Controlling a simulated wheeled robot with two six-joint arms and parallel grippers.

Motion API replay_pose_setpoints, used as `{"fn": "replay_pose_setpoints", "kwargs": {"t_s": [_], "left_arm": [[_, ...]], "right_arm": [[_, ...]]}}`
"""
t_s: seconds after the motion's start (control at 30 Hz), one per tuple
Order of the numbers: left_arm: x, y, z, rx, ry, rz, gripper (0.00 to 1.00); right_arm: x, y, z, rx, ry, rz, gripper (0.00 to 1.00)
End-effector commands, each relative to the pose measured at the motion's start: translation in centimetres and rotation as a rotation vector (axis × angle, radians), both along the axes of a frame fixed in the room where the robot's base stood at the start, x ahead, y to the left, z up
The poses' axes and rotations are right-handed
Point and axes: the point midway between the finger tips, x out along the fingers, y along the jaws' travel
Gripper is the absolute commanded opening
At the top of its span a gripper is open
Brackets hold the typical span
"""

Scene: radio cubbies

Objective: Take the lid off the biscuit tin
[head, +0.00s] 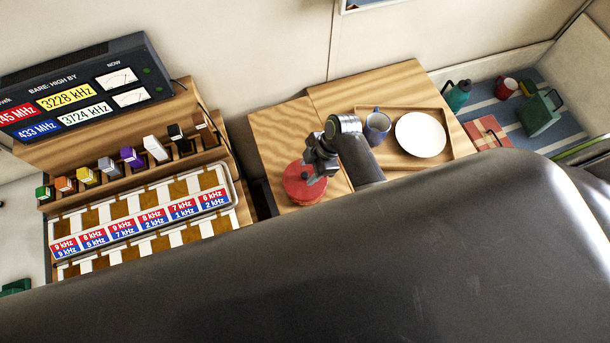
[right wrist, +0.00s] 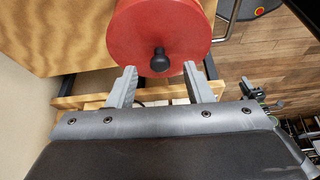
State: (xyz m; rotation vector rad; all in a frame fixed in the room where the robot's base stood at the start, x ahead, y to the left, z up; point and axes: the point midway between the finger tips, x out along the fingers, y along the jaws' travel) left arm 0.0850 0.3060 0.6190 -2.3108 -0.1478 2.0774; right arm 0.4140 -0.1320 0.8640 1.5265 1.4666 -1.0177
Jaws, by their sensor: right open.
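The biscuit tin's round red lid (head: 297,190) shows on the wooden table, near its left edge. In the right wrist view the lid (right wrist: 158,25) fills the top middle, and its black knob (right wrist: 159,60) stands near the lid's lower edge. My right gripper (head: 318,172) is over the lid and hides part of it in the head view. In the right wrist view its two fingers (right wrist: 160,82) are apart and empty, one on each side of the knob's line, with the knob just past their tips. The tin's body is mostly hidden. My left gripper is not in view.
A wooden tray (head: 440,117) with a white plate (head: 420,135) and a blue mug (head: 377,125) lies right of my right arm. A rack of coloured blocks (head: 130,157) stands at the left. A striped mat (head: 505,115) with several items lies at the far right.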

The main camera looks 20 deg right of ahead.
Motion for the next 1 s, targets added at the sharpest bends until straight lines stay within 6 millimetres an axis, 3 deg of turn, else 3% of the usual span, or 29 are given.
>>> {"fn": "replay_pose_setpoints", "kwargs": {"t_s": [0.2,0.5,0.83,1.0], "left_arm": [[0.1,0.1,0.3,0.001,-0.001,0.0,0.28],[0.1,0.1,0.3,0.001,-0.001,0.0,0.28],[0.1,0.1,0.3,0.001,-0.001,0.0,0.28],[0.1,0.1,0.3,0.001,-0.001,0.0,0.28]], "right_arm": [[0.0,0.7,-1.7,0.0,0.001,0.0,0.46],[0.0,0.8,-1.9,0.0,-0.001,0.0,0.46],[0.0,0.8,-1.9,0.0,0.0,0.0,0.03],[0.0,0.8,-1.9,0.0,0.0,0.0,0.0]]}}
